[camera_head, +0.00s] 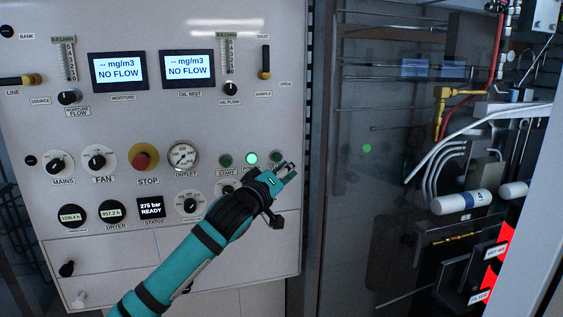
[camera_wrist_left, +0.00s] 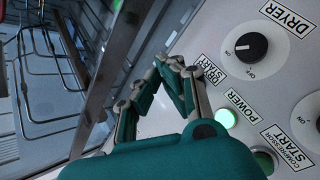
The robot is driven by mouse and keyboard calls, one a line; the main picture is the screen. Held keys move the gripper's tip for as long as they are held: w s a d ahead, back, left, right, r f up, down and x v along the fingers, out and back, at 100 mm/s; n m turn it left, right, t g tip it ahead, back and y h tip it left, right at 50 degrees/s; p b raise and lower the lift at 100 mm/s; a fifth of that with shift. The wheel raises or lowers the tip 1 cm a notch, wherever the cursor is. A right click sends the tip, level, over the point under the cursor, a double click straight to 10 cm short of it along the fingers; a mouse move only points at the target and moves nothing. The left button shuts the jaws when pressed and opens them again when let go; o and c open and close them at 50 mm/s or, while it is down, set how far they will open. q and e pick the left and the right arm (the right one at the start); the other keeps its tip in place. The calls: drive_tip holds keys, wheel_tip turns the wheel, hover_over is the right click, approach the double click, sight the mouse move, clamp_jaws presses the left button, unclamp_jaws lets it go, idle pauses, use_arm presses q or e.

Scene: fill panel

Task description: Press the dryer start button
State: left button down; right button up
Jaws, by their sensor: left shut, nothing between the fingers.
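The dryer start button (camera_head: 276,157) is a dark green round button at the right end of the panel's button row, with its label partly covered by my gripper. My left gripper (camera_head: 289,170) is shut and empty, its fingertips just below and right of that button. In the left wrist view the shut fingers (camera_wrist_left: 173,66) lie in front of the partly covered "START" label, and the dryer start button is hidden behind them. I cannot tell whether the fingertips touch the panel. The lit green power button (camera_head: 251,158) is just left of it; it also shows in the wrist view (camera_wrist_left: 226,118).
The compressor start button (camera_head: 226,160) is further left. The panel (camera_head: 130,130) also holds knobs, a red stop button (camera_head: 143,158), gauges and two "NO FLOW" displays (camera_head: 187,69). To the right is a glass door (camera_head: 370,200) with pipes behind it.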

sight(278, 157)
use_arm(q)
drive_tip(key=shift+w+a+p, duration=0.35)
drive_tip(key=shift+w+p, duration=0.15)
drive_tip(key=shift+w, duration=0.35)
drive_tip(key=shift+w+a+p, duration=0.3)
drive_tip(key=shift+w+p, duration=0.15)
drive_tip(key=shift+w, duration=0.35)
drive_tip(key=shift+w+a+p, duration=0.15)
drive_tip(key=shift+w+p, duration=0.2)
drive_tip(key=shift+w, duration=0.15)
drive_tip(key=shift+s, duration=0.1)
idle(0.6)
drive_tip(key=shift+s+d, duration=0.25)
drive_tip(key=shift+s, duration=0.55)
drive_tip(key=shift+d, duration=0.1)
